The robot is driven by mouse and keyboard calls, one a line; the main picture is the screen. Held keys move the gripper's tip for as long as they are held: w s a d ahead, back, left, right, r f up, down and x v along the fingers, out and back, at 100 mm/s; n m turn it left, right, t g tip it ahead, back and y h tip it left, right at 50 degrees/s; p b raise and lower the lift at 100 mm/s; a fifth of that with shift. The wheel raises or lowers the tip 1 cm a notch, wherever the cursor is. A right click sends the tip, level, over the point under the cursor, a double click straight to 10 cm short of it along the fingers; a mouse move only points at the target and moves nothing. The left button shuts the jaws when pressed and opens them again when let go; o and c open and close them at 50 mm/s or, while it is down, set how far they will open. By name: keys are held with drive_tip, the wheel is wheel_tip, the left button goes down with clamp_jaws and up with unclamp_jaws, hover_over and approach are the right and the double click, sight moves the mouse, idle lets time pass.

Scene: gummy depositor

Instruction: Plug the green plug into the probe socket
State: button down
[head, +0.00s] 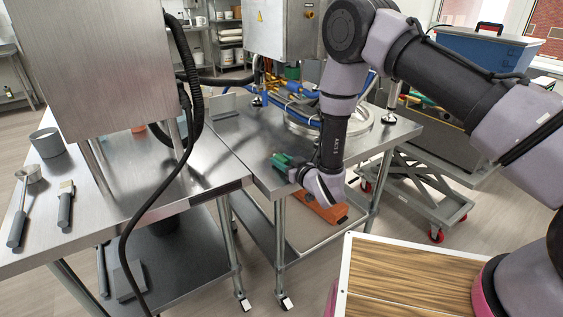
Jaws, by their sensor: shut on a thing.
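The green plug (281,160) is at the tip of my gripper (292,168), in the middle of the head view. My gripper is shut on it and points to the left, near the front edge of the right steel table. The jaws are small here and partly hidden by the wrist. I cannot tell whether the plug touches the tabletop. The probe socket cannot be made out; a steel control box (284,30) with blue hoses below it stands at the back of this table.
The right steel table (235,140) has free room left of my gripper. A round metal ring (362,122) stands behind my arm. A large steel cabinet (95,60) and black hose (150,215) are left.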

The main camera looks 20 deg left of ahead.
sight(282, 157)
wheel_tip(282, 157, up, 10)
idle(0.6)
drive_tip(key=c, duration=1.4)
unclamp_jaws()
clamp_jaws()
